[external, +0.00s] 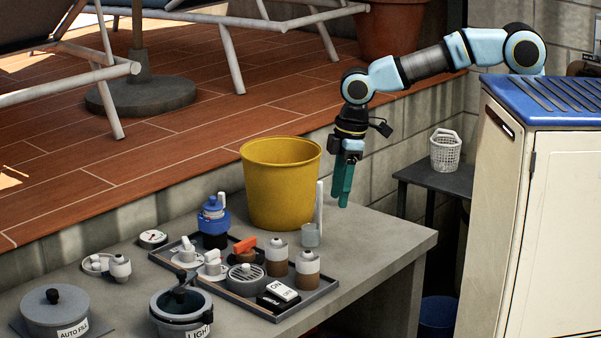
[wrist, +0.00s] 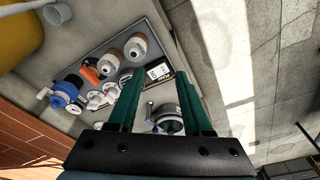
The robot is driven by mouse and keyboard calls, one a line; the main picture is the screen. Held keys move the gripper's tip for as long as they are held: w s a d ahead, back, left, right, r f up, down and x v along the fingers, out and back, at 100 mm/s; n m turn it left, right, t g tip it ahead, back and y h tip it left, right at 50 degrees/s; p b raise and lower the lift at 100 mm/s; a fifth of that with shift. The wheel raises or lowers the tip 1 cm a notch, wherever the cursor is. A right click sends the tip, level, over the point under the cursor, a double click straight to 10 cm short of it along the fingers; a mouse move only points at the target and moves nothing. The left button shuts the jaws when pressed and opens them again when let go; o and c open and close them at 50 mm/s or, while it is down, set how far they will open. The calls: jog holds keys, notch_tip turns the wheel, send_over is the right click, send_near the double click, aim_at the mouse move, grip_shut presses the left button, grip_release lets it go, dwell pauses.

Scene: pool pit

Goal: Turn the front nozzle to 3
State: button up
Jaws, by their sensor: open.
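Two small white nozzle-like fittings on round white bases sit at the left side of a dark tray (external: 240,306). The nearer one, the front nozzle (external: 212,264), stands just in front of the rear one (external: 187,250). Both also show as white shapes in the wrist view, where the front nozzle (wrist: 112,88) is close to my left finger. Its number marks are too small to read. My gripper (external: 343,201), with green fingers, points down above the right part of the table, well right of the nozzles. It is open and empty in the wrist view (wrist: 162,82).
A tall yellow bucket (external: 280,190) and a clear cup (external: 310,236) stand behind the tray. The tray also holds a blue valve (external: 213,221), an orange-handled valve (external: 246,246), two jars and a switch box (external: 277,295). Lidded pots stand at front left. The table's right end is clear.

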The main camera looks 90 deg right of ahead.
jog(key=w+d+n+y+p, duration=0.1)
jog(key=w+d+n, duration=0.3)
jog(key=w, duration=0.8)
jog(key=n+t+y+p, duration=0.1)
jog(key=n+t+y, duration=0.1)
jog(key=n, duration=0.1)
send_over(214, 251)
jog(key=s+d, duration=0.3)
notch_tip(214, 251, down, 4)
jog(key=p+x, duration=0.1)
jog(key=x, duration=0.4)
jog(key=s+d+p+x, duration=0.1)
jog(key=x, duration=0.4)
jog(key=f+p+x, duration=0.1)
jog(key=x, duration=0.4)
jog(key=shift+s+d+p, duration=0.3)
jog(key=shift+s+p, duration=0.05)
jog(key=shift+s, duration=0.05)
jog(key=shift+c, duration=0.3)
grip_shut()
jog(key=shift+f, duration=0.1)
